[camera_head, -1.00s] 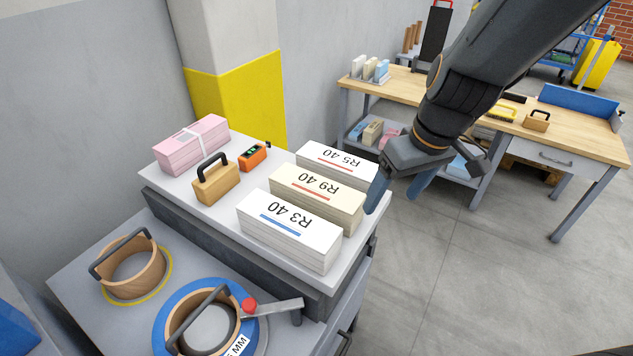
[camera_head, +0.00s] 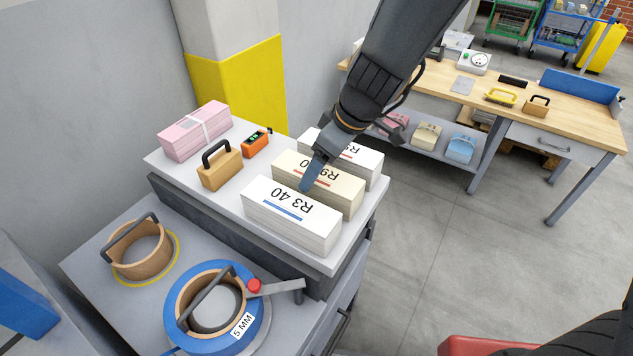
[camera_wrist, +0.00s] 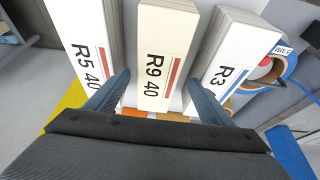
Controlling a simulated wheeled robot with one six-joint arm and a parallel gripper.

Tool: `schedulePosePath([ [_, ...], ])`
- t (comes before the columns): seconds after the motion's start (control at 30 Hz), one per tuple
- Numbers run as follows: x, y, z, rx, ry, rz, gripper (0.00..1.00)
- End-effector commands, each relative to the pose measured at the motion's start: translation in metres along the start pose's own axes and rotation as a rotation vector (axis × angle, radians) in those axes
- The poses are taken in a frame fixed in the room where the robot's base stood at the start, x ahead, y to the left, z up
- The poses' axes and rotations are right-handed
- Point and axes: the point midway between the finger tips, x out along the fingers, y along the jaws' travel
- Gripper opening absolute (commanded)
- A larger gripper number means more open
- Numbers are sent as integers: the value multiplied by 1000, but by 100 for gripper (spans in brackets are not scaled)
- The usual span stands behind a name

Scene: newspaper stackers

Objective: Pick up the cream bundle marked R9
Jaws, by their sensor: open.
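The cream bundle marked R9 40 (camera_head: 345,197) lies on the grey cabinet top, between the white R3 40 bundle (camera_head: 290,216) and the white R5 40 bundle (camera_head: 368,160). In the wrist view the cream bundle (camera_wrist: 165,45) is in the middle, label and red stripe showing. My gripper (camera_head: 306,186) is over the bundles in the head view and hides part of the R9 label. In the wrist view my gripper (camera_wrist: 160,95) is open, one blue finger on each side of the cream bundle's near end. I cannot tell how far above it the fingertips are.
A pink bundle (camera_head: 195,132), a wooden block with a black handle (camera_head: 220,170) and an orange device (camera_head: 256,143) share the cabinet top (camera_head: 190,185). A wooden workbench (camera_head: 560,115) stands behind; the floor between is clear.

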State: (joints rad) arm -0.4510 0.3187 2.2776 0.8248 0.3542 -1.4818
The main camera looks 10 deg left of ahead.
Motion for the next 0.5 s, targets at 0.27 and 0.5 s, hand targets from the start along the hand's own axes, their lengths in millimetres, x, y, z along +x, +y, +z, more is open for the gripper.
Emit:
schedulePosePath([
  [0.27, 31, 3, 0, 1, -1, 0, 75],
  [0.5, 34, 4, 0, 1, 0, 1, 75],
])
